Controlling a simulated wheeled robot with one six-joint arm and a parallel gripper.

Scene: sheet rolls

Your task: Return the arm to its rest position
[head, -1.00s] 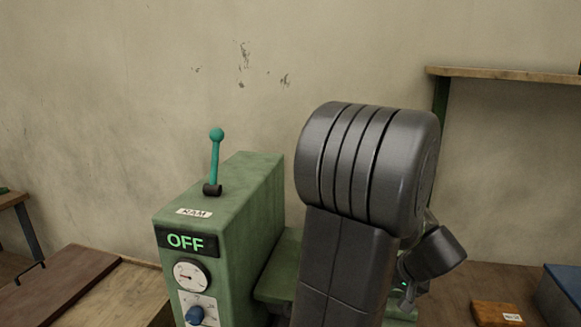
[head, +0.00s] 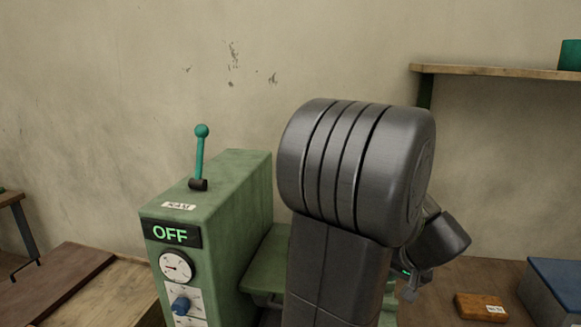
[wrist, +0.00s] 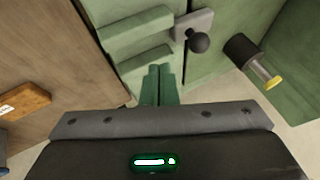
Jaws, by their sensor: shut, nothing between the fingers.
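My arm fills the middle of the head view, its dark elbow raised in front of the wall and its wrist bent down behind it to the right. My gripper (wrist: 158,72) shows in the wrist view with its two green fingers together and nothing between them. It points towards the green machine's stepped ledges (wrist: 138,58), apart from or touching them I cannot tell. In the head view my gripper is mostly hidden behind my arm. The green machine (head: 230,190) stands left of my arm, with a teal lever (head: 201,155) upright on top and its display reading OFF.
A black ball knob (wrist: 198,41) and a dark cylinder with a yellow tip (wrist: 250,60) stick out near my gripper. An orange-brown block (head: 480,306) and a blue box (head: 552,290) lie at the right. A shelf (head: 490,71) hangs at the upper right.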

